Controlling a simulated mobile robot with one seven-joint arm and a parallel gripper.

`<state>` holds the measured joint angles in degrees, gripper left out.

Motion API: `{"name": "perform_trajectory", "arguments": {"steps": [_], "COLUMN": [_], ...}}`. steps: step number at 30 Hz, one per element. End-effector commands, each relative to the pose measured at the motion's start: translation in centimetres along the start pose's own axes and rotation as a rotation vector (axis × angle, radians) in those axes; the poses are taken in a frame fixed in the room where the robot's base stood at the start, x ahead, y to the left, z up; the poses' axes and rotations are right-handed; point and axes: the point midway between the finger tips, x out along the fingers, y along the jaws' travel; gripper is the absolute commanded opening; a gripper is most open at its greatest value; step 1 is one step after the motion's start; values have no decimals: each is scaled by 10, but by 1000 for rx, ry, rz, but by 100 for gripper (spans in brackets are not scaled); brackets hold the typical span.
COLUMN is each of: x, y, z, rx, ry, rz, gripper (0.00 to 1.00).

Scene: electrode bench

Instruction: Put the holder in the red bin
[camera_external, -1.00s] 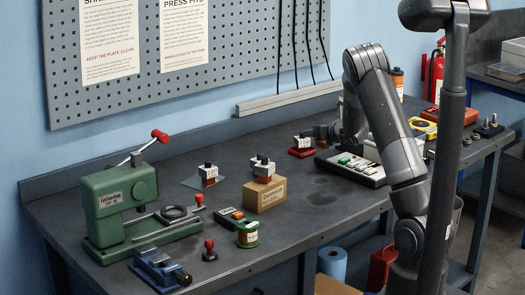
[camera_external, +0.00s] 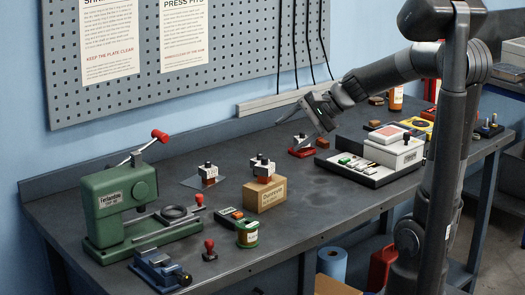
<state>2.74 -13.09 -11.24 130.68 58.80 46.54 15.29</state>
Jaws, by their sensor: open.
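Several small white-and-dark holders with black knobs are on the bench. One holder (camera_external: 208,173) stands on a thin grey plate. A small red tray (camera_external: 296,153), perhaps the red bin, lies farther right on the bench. My gripper (camera_external: 297,130) is open, above and in front of this tray, tilted down to the left. It largely hides the holder at the tray, so I cannot tell whether the fingers are around it or touch it.
A green press (camera_external: 120,205) and a blue vise (camera_external: 158,270) stand at the left. A white device (camera_external: 393,148) on a tray stands at the right. The bench's front middle is clear.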

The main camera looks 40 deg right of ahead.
Motion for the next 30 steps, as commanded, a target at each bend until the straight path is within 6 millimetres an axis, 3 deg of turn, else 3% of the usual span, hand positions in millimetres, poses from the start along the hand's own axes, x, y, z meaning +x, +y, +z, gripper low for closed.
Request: {"name": "perform_trajectory", "arguments": {"steps": [3,6,12,15,21,30], "x": [-22,-41,-78,-92,-106,-106], "y": [31,60,110,125,136,136], "z": [38,58,72,71,68,68], "rx": [-295,-544,-984,-1131,-1262,-1267], "ry": [6,28,101,137,174,176], "rz": [118,228,449,536,622,627], "gripper": [62,62,62,62,62,62]}}
